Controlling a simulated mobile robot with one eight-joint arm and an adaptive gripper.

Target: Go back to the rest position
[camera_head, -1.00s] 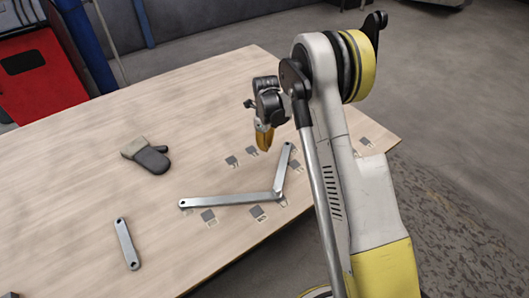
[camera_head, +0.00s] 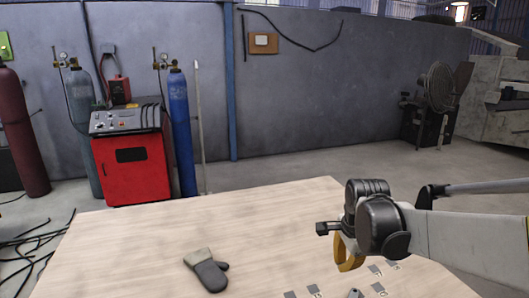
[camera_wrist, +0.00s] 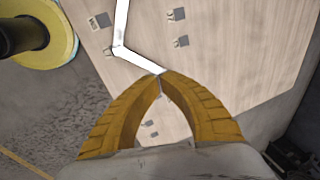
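My gripper (camera_head: 347,256) is raised above the right part of the wooden table (camera_head: 130,235). In the wrist view its two yellow fingers (camera_wrist: 161,77) curve together and meet at the tips, with nothing seen between them. Two galvanized bars (camera_wrist: 140,60) lie end to end on the table below, forming a bent shape; the end of one appears just beyond the fingertips in the picture.
Behind the table stand a red welding machine (camera_head: 133,165), a blue gas cylinder (camera_head: 182,130) and a fan (camera_head: 436,95). The floor behind the table is open.

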